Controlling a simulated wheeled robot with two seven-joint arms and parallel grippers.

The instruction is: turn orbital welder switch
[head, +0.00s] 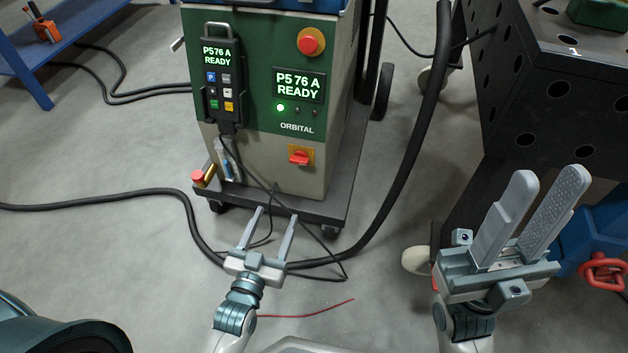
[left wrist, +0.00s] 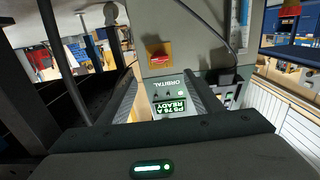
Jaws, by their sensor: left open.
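The orbital welder (head: 262,160) is a green and grey cabinet on a wheeled cart. Its switch (head: 300,157), a red knob on a yellow-orange plate, sits low on the front and also shows in the left wrist view (left wrist: 160,59). The knob looks about horizontal. My left gripper (head: 271,216) is open and empty, in front of and below the switch in the head view, apart from it. In the left wrist view its fingers (left wrist: 162,95) frame the ORBITAL label and display. My right gripper (head: 550,190) is open and empty at the right, away from the welder.
A red emergency button (head: 311,41) and a lit READY display (head: 298,85) are above the switch. A pendant (head: 222,75) hangs at the left. A thick black hose (head: 410,140) curves down the right side. A perforated dark table (head: 550,90) stands right.

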